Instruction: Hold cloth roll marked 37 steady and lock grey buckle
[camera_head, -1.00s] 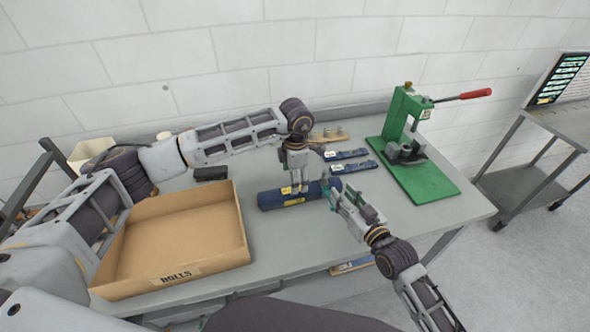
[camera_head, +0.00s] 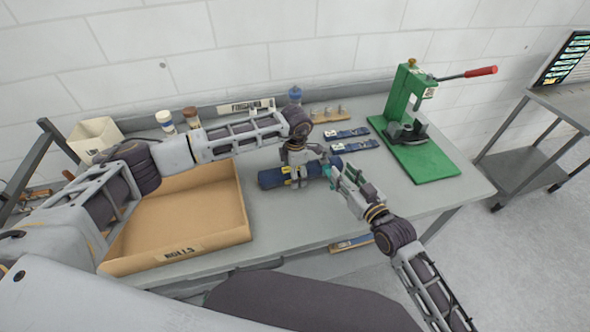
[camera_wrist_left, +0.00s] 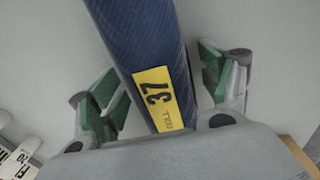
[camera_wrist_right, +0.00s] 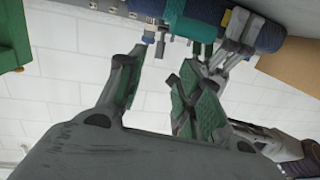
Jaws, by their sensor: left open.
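The dark blue cloth roll (camera_head: 272,179) lies on the table. Its yellow label reading 37 (camera_wrist_left: 157,95) shows in the left wrist view. My left gripper (camera_head: 297,182) is open over the roll, with one finger on each side; gaps show between fingers and cloth. A teal strap (camera_wrist_right: 193,29) goes round the roll near its right end. A small grey and blue part, apparently the buckle (camera_wrist_right: 158,40), hangs at the strap. My right gripper (camera_head: 336,172) is at the roll's right end. In the right wrist view its fingers (camera_wrist_right: 158,85) are apart and empty, close to the buckle.
An open cardboard box labelled ROLLS (camera_head: 241,233) stands left of the roll. Two flat blue pieces (camera_head: 346,133) lie behind it. A green lever press (camera_head: 425,165) stands at the right. Bottles (camera_head: 166,122) stand at the back. The front right tabletop is clear.

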